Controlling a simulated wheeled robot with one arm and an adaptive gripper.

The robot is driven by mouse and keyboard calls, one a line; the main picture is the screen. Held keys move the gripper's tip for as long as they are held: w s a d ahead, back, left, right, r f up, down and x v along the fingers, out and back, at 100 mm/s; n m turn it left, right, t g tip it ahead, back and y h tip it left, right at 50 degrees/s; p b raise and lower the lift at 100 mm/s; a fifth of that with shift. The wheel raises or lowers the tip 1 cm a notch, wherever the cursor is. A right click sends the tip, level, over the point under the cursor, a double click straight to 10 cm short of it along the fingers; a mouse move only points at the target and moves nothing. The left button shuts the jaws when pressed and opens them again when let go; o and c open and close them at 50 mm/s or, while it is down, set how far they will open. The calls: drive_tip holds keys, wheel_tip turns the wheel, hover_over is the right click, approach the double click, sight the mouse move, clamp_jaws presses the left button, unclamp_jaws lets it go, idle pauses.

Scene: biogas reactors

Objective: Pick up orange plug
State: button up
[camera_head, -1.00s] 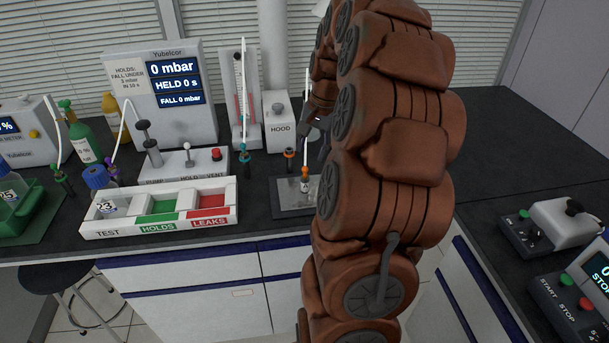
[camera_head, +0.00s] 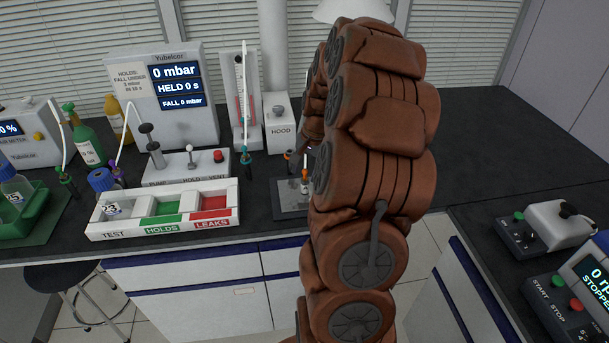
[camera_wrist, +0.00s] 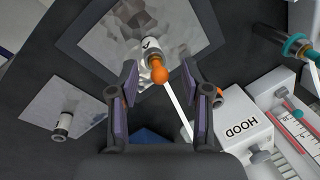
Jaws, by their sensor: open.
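The orange plug (camera_wrist: 159,73) is in the wrist view, on the end of a small white labelled piece (camera_wrist: 150,46) over a grey metal plate (camera_wrist: 95,35). A thin white rod or tube runs from near the plug down between my fingers. My gripper (camera_wrist: 164,82) is open, with its two fingers on either side of the plug, and nothing is shut between them. In the head view the plug (camera_head: 304,174) is a small orange spot over the plate, close beside my arm. My arm hides most of my gripper there.
The white HOOD box (camera_wrist: 247,128) and a scaled tube stand are close by my gripper. A small vial (camera_wrist: 63,122) is on another pale plate.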

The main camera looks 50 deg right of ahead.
clamp_jaws()
idle(0.3)
drive_tip(key=shift+r, duration=0.1)
